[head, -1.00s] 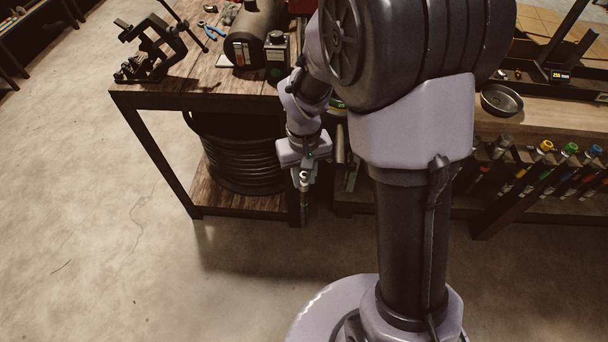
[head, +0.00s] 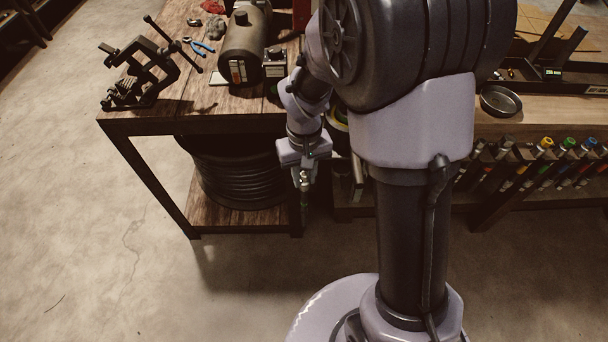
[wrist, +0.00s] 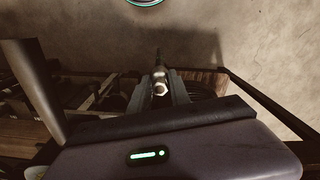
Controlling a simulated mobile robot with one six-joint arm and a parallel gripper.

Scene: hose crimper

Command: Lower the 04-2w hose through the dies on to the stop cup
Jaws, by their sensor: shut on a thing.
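My gripper (head: 304,180) hangs pointing down in front of the bench in the head view. It is shut on the upper end of a hose (head: 304,198), which hangs roughly upright below the fingers with its lower part dark and hard to see. In the wrist view the gripper (wrist: 159,92) has its fingers closed around a bright metal hose fitting (wrist: 160,88). The hose is clear of the bench.
Right are a round dish (head: 500,101) and racked hoses with coloured ends (head: 565,146). Floor in front is clear.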

